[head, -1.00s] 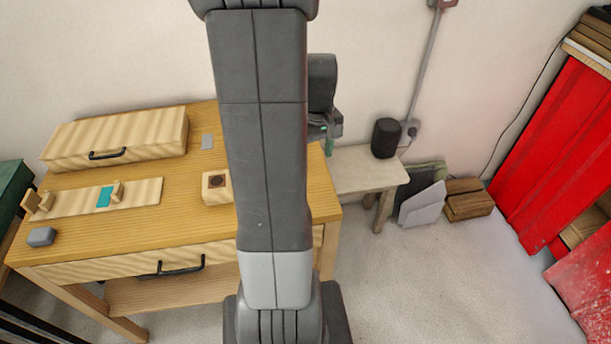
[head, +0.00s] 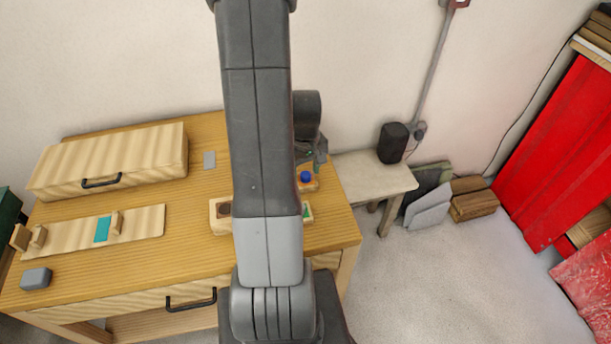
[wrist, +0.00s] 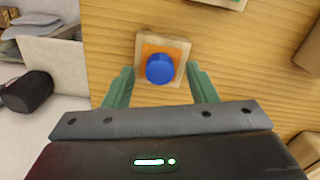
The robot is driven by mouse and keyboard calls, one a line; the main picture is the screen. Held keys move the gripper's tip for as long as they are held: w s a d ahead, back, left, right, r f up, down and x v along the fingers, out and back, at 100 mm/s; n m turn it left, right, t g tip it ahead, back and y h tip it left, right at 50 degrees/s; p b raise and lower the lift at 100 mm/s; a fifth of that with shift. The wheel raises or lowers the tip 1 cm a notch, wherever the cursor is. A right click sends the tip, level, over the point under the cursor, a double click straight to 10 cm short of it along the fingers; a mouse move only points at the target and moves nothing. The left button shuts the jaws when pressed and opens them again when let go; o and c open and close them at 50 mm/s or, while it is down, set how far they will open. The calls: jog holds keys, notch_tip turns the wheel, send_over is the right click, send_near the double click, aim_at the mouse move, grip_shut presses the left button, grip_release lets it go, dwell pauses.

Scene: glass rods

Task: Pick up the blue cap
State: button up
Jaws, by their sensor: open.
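The blue cap (wrist: 160,68) is round and sits on a small wooden block with an orange top (wrist: 175,48) in the wrist view. In the head view the cap (head: 305,176) shows at the right part of the wooden table, partly beside my arm. My gripper (wrist: 160,80) is open, with its two green fingers on either side of the lower part of the block in the wrist view. The fingers appear apart from the cap, and nothing is held. In the head view my gripper (head: 318,160) is just above the cap, partly hidden by my arm.
A wooden block with a dark inset (head: 220,210) stands left of my arm. A wooden box with a handle (head: 110,160), a board with pegs (head: 140,225) and a grey block (head: 36,278) are on the table. A low side table with a black speaker (head: 393,143) stands right.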

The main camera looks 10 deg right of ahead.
jog(key=c, duration=1.1)
jog(key=shift+o, duration=0.2)
jog(key=shift+r, duration=0.1)
